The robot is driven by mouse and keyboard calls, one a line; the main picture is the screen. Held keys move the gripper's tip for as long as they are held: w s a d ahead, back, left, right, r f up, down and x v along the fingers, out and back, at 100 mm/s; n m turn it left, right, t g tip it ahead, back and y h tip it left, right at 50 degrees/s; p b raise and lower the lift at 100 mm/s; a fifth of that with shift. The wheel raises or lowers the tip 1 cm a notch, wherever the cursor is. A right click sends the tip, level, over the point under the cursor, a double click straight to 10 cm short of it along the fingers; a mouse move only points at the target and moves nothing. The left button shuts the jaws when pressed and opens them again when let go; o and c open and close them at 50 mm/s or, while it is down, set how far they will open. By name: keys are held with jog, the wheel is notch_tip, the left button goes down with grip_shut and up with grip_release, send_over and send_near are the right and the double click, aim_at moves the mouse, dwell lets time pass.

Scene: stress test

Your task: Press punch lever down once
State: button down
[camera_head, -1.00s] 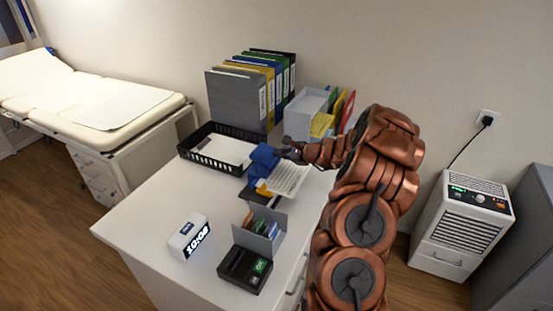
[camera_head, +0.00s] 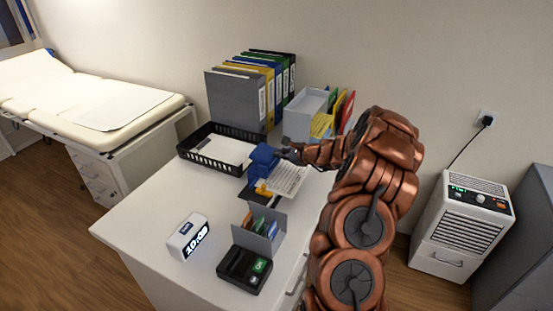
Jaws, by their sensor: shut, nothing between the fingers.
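The hole punch (camera_head: 263,160) stands towards the back of the white desk. Its blue upper part, which I take for the lever, is raised, and a yellow part (camera_head: 263,189) shows at its front. A printed sheet (camera_head: 289,178) lies at its right side; I cannot tell whether it is inside the punch. My gripper (camera_head: 283,153) is dark and small in view, shut and empty, at the right edge of the blue part. I cannot tell whether it touches it.
A black tray (camera_head: 190,152) with paper is left of the punch, with binders (camera_head: 237,98) and a file holder (camera_head: 301,115) behind. The desk's left-middle is clear.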

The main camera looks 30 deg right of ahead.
jog(key=shift+a+f+b, duration=0.3)
jog(key=shift+f, duration=0.6)
jog(key=shift+r, duration=0.15)
jog(key=shift+w+d+r+p, duration=0.1)
jog(key=shift+d+r+p, duration=0.25)
jog(key=shift+r+p, duration=0.35)
jog(key=shift+d+r, duration=0.1)
jog(key=shift+r, duration=0.3)
jog(key=shift+r, duration=0.15)
jog(key=r+p, duration=0.1)
jog(key=s+r+p, duration=0.1)
jog(key=r, duration=0.1)
jog(key=d+r+p, duration=0.1)
jog(key=shift+s+r, duration=0.3)
jog(key=shift+s, duration=0.05)
dwell(0.6)
